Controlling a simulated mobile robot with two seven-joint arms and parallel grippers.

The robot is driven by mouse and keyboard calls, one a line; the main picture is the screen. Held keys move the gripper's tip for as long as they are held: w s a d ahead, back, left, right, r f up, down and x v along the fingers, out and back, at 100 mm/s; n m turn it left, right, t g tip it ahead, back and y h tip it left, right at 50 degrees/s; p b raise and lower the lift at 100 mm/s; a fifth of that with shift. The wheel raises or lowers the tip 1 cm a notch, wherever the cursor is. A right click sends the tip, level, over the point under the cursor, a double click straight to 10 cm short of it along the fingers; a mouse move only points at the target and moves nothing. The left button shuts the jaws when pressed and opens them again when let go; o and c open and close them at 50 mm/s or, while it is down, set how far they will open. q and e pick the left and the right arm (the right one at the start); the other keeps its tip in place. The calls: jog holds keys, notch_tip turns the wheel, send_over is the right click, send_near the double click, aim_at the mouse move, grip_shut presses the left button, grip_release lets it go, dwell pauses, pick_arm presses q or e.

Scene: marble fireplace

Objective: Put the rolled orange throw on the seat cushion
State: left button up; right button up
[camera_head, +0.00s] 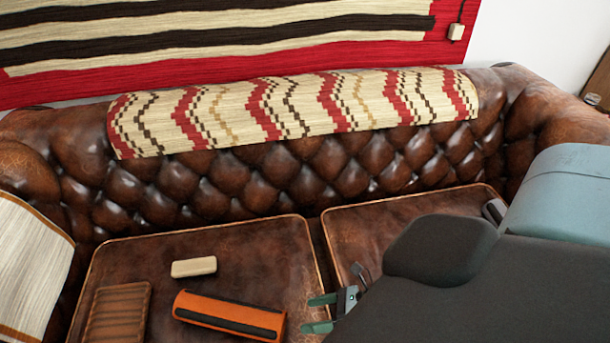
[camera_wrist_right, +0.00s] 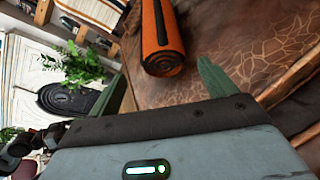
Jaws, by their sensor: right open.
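The rolled orange throw (camera_head: 229,315), with a dark band along it, lies on the left brown leather seat cushion (camera_head: 254,245). My right gripper (camera_head: 319,313) is open just right of the throw's right end, with its fingers apart and nothing between them. In the right wrist view the throw (camera_wrist_right: 164,38) shows its spiral end between and beyond the open fingers (camera_wrist_right: 137,42), apart from them. The leather seat (camera_wrist_right: 230,38) spreads out beside it. My left gripper is not in view.
A cream block (camera_head: 194,267) and a ribbed brown item (camera_head: 117,313) lie on the same cushion. The right cushion (camera_head: 385,228) is partly hidden by my right arm. The tufted backrest (camera_head: 290,175) rises behind, draped with a zigzag blanket (camera_head: 300,105).

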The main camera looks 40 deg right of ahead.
dwell(0.3)
